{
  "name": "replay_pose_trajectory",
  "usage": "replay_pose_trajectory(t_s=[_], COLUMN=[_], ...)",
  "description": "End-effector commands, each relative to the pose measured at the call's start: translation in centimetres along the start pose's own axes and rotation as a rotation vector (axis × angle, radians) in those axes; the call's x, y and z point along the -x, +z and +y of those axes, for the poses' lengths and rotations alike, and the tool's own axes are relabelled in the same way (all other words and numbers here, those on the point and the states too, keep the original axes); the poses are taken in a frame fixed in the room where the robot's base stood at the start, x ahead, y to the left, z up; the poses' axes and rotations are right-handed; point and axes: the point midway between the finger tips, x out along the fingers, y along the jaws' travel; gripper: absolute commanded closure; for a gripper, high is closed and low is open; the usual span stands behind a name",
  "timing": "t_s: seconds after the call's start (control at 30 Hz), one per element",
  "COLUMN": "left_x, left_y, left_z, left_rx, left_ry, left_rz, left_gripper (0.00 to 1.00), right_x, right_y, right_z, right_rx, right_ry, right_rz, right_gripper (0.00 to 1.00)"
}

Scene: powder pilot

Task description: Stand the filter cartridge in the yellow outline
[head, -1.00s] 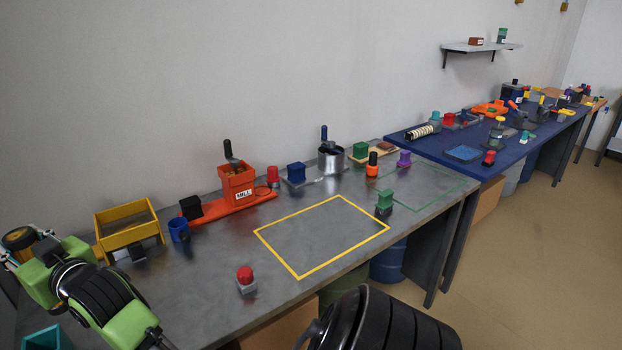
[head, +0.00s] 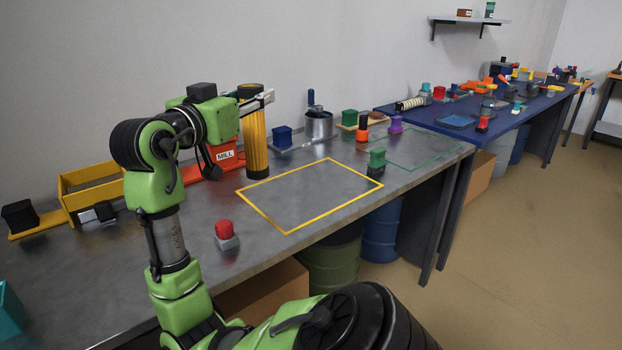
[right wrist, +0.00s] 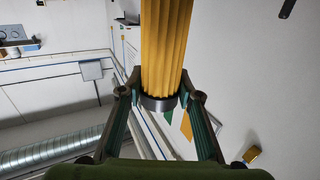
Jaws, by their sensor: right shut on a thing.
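The filter cartridge (head: 256,145) is a tall yellow pleated cylinder with dark end caps. It is upright in the head view, beside the back left edge of the yellow outline (head: 284,232). My right gripper (head: 255,97) is shut on it near its top end. In the right wrist view the yellow cartridge (right wrist: 166,45) shows between the fingers, with a dark ring at its end. I cannot tell whether its lower end touches the bench. The inside of the yellow outline is bare. My left gripper is out of view.
A red-topped block (head: 225,234) stands in front of the outline's left corner. The orange mill (head: 224,157) and a blue block (head: 282,137) stand behind. A yellow open box (head: 92,190) is at left.

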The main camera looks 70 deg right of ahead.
Motion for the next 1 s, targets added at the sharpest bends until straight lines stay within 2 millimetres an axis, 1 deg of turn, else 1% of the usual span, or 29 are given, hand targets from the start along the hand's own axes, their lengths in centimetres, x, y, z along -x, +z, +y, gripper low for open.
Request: replay_pose_trajectory(t_s=[0.03, 0.1, 0.2, 0.3, 0.37, 0.47, 0.7, 0.83, 0.9, 1.0], left_x=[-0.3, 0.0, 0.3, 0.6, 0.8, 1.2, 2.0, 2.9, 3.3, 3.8], left_y=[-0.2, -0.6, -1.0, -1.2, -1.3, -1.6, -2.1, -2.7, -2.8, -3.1], left_z=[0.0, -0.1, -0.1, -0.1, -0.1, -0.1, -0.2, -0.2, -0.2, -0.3], left_rx=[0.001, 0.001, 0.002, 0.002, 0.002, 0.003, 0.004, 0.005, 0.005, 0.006], left_ry=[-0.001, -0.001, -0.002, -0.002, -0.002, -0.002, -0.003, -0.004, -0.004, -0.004], left_rz=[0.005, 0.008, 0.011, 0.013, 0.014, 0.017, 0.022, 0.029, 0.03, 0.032], left_gripper=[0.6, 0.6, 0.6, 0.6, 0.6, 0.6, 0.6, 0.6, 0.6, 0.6], right_x=[-0.4, -0.7, -0.8, -1.2, -1.8, -3.5, -8.7, -10.4, -11.2, -11.9], right_y=[0.8, 1.2, 1.6, 2.0, 2.3, 3.1, 5.8, 8.4, 9.4, 10.4], right_z=[1.8, 3.8, 5.6, 6.3, 6.2, 5.2, 2.0, 0.9, 0.4, 0.0], right_rx=[-0.001, 0.0, 0.001, 0.004, 0.007, 0.01, 0.01, 0.01, 0.008, 0.005], right_ry=[0.053, 0.113, 0.172, 0.2, 0.207, 0.209, 0.206, 0.204, 0.204, 0.203], right_rz=[0.002, 0.003, 0.004, 0.003, 0.003, 0.004, 0.004, 0.003, 0.004, 0.004], right_gripper=[1.0, 1.0, 1.0, 1.0, 1.0, 1.0, 1.0, 1.0, 1.0, 1.0])
